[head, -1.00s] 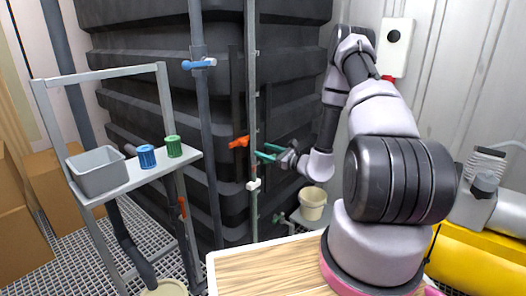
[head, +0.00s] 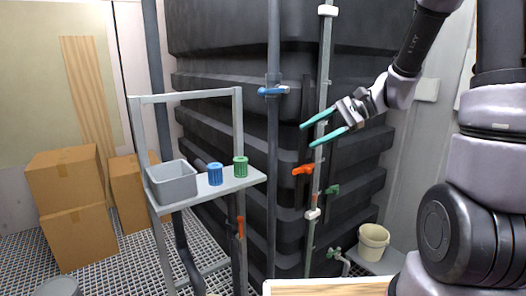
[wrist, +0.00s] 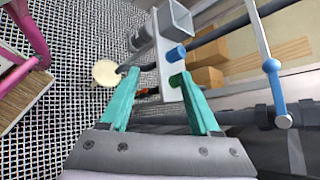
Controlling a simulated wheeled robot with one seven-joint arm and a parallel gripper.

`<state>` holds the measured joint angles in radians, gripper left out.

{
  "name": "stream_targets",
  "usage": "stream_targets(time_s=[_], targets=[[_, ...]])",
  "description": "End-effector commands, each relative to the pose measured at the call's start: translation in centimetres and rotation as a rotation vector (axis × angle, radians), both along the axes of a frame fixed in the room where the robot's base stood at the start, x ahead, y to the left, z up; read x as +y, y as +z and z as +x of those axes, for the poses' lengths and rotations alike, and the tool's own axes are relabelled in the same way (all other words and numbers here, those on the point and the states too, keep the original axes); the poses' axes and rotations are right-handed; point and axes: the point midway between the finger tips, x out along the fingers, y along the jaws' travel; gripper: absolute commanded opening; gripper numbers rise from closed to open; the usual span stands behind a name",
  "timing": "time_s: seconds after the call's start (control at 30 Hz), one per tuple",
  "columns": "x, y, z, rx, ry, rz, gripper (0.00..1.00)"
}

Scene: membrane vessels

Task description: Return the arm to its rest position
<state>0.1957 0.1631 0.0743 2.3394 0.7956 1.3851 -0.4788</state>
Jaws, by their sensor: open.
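My gripper (head: 325,131) is raised in front of the black ribbed tank (head: 330,60), at the right of the head view. Its two teal fingers are apart with nothing between them; they also show in the wrist view (wrist: 155,98). The arm comes in from the right and is bent, with the gripper pointing left. The gripper is above the orange valve handle (head: 303,170) and right of the blue valve handle (head: 273,91). It looks clear of the pipes, though the depth gap is hard to judge.
A grey stand (head: 247,177) holds a grey bin (head: 172,183), a blue cap (head: 215,174) and a green cap (head: 240,167). A cream bucket (head: 373,241) sits low at right. Cardboard boxes (head: 66,180) stand at left. A wooden top (head: 330,288) lies at the bottom edge.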

Motion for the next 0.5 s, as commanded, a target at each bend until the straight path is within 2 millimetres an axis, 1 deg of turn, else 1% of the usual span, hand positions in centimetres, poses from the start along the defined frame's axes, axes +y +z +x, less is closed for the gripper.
stream_targets(time_s=[0.03, 0.2, 0.3, 0.5], targets=[[-0.2, 1.1, -1.5, -0.047, 0.035, -0.070, 0.63], [-1.9, 3.3, -5.7, -0.189, 0.122, -0.312, 0.63], [-3.4, 4.5, -7.7, -0.286, 0.148, -0.453, 0.63], [-6.9, 7.5, -10.9, -0.503, 0.154, -0.718, 0.63]])
